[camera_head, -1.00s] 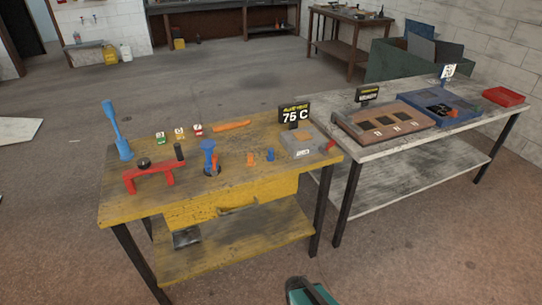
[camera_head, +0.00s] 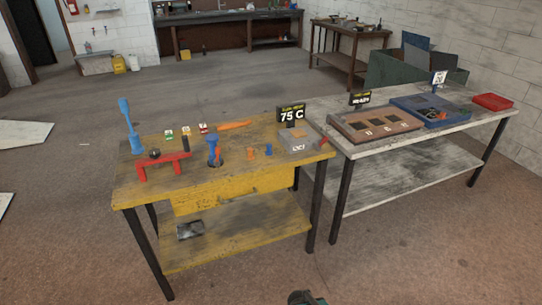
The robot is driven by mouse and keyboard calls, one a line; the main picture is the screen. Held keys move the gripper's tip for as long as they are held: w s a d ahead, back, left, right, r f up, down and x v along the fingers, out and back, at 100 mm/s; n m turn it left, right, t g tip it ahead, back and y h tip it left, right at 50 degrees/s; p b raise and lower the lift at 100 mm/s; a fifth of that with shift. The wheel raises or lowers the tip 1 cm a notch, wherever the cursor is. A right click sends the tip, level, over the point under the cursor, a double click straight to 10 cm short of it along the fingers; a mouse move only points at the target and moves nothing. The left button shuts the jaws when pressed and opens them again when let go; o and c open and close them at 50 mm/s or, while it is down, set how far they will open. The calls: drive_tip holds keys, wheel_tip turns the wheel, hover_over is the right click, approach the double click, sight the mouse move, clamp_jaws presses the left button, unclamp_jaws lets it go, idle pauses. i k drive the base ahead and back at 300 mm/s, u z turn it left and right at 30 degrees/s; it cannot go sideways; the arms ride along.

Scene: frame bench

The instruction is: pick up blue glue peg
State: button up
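A small blue peg (camera_head: 268,150) stands upright on the yellow bench (camera_head: 185,205), near its front right part. It is just right of a small orange peg (camera_head: 249,155) and left of a grey box with a "75 C" sign (camera_head: 291,117). A larger blue upright tool (camera_head: 213,150) stands further left on the same bench. My gripper's fingers do not show. Only a small dark and teal part of my arm shows at the bottom edge, well below and apart from the bench.
A red clamp-like tool (camera_head: 163,168), a tall blue tool (camera_head: 129,127) and an orange tool (camera_head: 236,125) are on the yellow bench. A second bench (camera_head: 410,140) adjoins on the right, with a brown tray and a blue tray (camera_head: 432,111). The floor in front is clear.

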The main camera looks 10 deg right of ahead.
sight(269, 152)
drive_tip(key=u, duration=4.65)
drive_tip(key=i, duration=0.1)
drive_tip(key=z, duration=3.4)
drive_tip(key=i, duration=0.75)
drive_tip(key=z, duration=0.25)
